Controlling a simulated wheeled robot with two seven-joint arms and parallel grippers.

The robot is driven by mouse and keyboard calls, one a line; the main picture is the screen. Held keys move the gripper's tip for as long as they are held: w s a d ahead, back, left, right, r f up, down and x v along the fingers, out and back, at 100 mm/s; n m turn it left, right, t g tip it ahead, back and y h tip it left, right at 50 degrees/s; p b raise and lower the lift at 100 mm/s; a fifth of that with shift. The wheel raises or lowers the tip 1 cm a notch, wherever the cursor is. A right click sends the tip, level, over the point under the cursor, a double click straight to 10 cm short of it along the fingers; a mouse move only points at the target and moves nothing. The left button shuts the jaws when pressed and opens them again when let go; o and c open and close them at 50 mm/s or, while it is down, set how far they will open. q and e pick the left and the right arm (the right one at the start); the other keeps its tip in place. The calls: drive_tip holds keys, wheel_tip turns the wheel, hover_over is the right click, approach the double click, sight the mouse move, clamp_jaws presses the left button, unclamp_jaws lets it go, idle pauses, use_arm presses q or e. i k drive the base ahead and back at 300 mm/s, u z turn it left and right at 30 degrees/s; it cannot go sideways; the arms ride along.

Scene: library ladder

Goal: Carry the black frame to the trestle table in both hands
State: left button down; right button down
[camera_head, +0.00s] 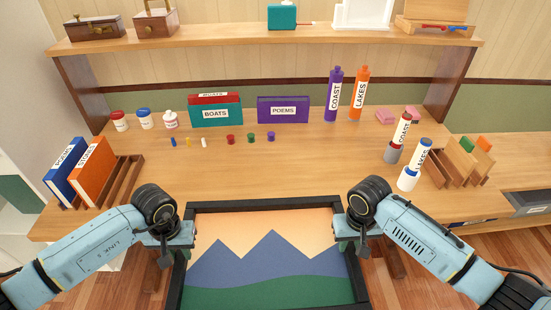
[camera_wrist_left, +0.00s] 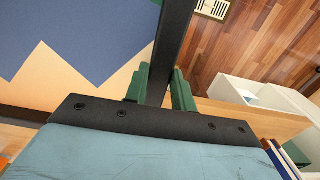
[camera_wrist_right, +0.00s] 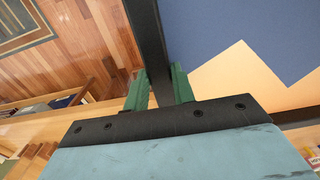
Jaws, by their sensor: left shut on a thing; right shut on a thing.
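The black frame (camera_head: 265,205) holds a picture of blue mountains, a green hill and an orange sky. It is at the bottom middle of the head view, in front of the desk's near edge, with its lower part out of view. My left gripper (camera_head: 178,238) is shut on its left bar, which also shows between the green fingers in the left wrist view (camera_wrist_left: 173,40). My right gripper (camera_head: 350,236) is shut on its right bar, seen between the fingers in the right wrist view (camera_wrist_right: 147,40). I cannot tell which surface is the trestle table.
The wooden desk (camera_head: 260,165) ahead carries a teal box (camera_head: 214,112), a purple box (camera_head: 283,110), bottles, jars and book racks. A raised shelf (camera_head: 230,45) spans its back. Another wooden surface (camera_head: 520,178) lies at the right. Bare wood floor (camera_wrist_left: 245,40) shows beside the frame.

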sight(263, 183)
drive_tip(key=i, duration=1.05)
